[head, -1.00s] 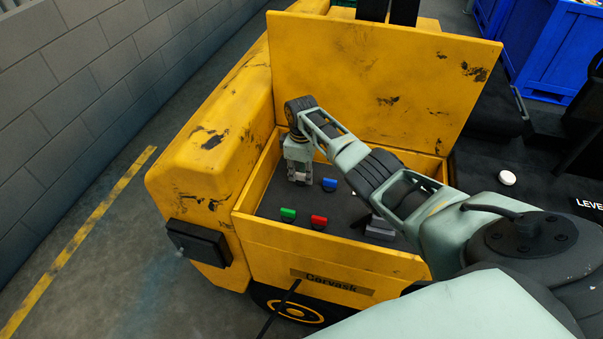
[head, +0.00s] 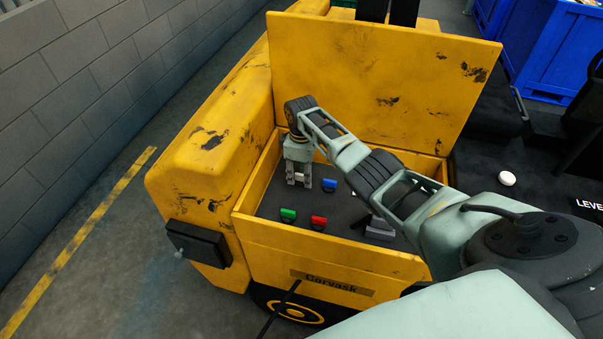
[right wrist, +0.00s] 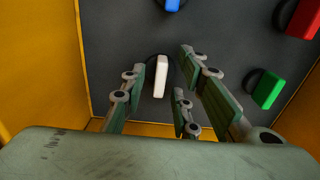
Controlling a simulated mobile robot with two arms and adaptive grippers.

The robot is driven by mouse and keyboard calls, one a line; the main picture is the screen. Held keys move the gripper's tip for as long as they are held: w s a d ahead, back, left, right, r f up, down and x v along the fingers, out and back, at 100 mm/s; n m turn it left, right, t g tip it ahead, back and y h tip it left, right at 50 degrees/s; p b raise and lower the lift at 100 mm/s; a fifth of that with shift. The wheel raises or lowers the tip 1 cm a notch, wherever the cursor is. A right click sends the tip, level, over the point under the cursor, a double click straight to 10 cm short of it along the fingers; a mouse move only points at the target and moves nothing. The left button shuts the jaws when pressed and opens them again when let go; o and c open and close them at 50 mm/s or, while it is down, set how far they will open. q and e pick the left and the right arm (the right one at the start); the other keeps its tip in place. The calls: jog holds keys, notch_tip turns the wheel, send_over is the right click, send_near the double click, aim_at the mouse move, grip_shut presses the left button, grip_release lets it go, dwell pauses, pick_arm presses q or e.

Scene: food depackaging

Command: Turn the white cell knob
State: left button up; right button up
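The white cell knob (right wrist: 161,82) stands up from the dark panel (right wrist: 118,35) in the right wrist view. My right gripper (right wrist: 162,98) is open, with its fingers on either side of the knob and visible gaps between. In the head view my right gripper (head: 302,183) points down into the yellow box, near its left back corner. Its fingers mostly hide the white knob there. My left gripper is not in view.
Blue (head: 330,185), green (head: 288,215) and red (head: 319,222) knobs stand on the same panel. The yellow box wall (right wrist: 40,65) is close to the left finger. The raised lid (head: 400,85) stands behind my right arm. A grey block (head: 380,230) lies at the right.

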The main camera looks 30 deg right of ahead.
notch_tip(320, 180, up, 12)
dwell(0.4)
dwell(0.4)
